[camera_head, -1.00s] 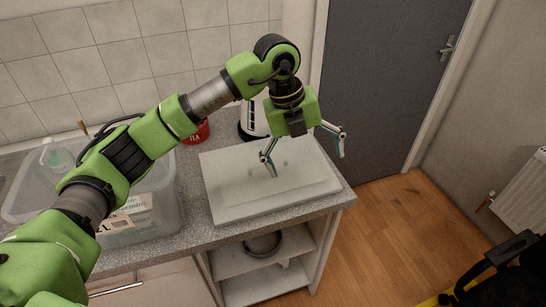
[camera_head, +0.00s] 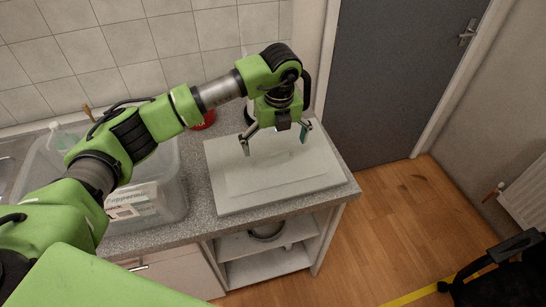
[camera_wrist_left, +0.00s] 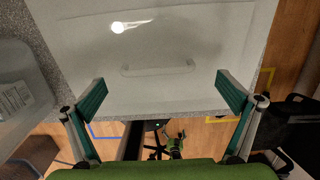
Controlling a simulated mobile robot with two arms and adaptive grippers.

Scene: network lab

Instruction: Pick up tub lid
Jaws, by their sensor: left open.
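The tub lid (camera_head: 240,188) is a pale, flat rectangular lid lying on the grey speckled counter at the counter's right end. In the left wrist view the lid (camera_wrist_left: 160,95) fills the upper middle, with a moulded handle-like ridge on it. My left gripper (camera_head: 274,140) is open above the far part of the lid, with its fingers spread and nothing between them. In the left wrist view its two teal-padded fingertips (camera_wrist_left: 162,93) stand apart on either side over the lid. I cannot tell whether they touch it.
A clear plastic tub (camera_head: 172,195) with cartons in it stands left of the lid. A red tin (camera_head: 205,119) and a dark item are behind, partly hidden by my arm. Open shelves (camera_head: 265,262) are below the counter. Wooden floor (camera_head: 390,215) lies to the right.

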